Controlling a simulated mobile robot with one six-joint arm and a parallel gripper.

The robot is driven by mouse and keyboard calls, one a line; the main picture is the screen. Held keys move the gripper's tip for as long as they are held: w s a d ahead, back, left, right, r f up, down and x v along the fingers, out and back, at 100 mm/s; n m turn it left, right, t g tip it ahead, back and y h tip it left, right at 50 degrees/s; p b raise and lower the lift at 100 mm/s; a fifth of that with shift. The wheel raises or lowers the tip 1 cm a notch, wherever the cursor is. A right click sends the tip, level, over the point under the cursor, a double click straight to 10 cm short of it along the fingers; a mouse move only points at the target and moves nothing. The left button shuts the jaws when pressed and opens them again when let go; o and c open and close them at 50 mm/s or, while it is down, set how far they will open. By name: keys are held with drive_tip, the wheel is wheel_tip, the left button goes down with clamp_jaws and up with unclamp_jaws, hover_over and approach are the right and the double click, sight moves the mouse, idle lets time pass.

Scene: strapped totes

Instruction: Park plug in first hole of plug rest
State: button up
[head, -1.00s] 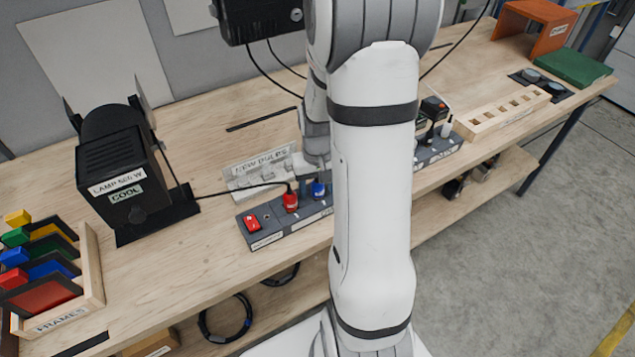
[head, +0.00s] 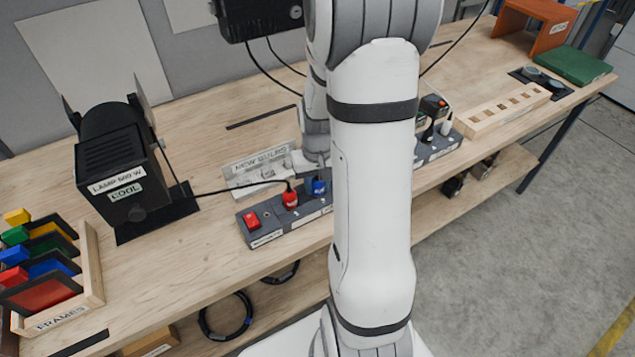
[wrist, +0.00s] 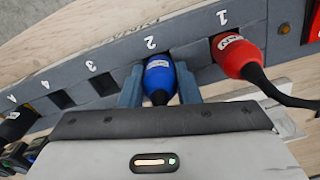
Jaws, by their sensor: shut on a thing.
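A blue plug (wrist: 159,82) stands at the outlet marked 2 of the grey power strip (head: 280,232). My gripper (wrist: 159,76) is shut on it, one finger on each side. The blue plug also shows in the head view (head: 318,187), just below my wrist. A red plug (wrist: 236,55) with a black cord stands at outlet 1, beside my gripper and apart from it. The wooden block with a row of square holes, apparently the plug rest (head: 476,122), lies at the right of the bench. Its visible holes look empty.
A black lamp (head: 124,165) marked COOL stands at the left, its cord running to the red plug. Dark plugs (head: 432,108) stand on the strip's right part. My arm hides its middle. A frames rack (head: 88,262) is at far left. A green box (head: 575,64) lies behind the block.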

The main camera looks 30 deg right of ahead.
sight(317, 179)
drive_tip(key=shift+r+p, duration=1.75)
drive_tip(key=shift+r, duration=0.8)
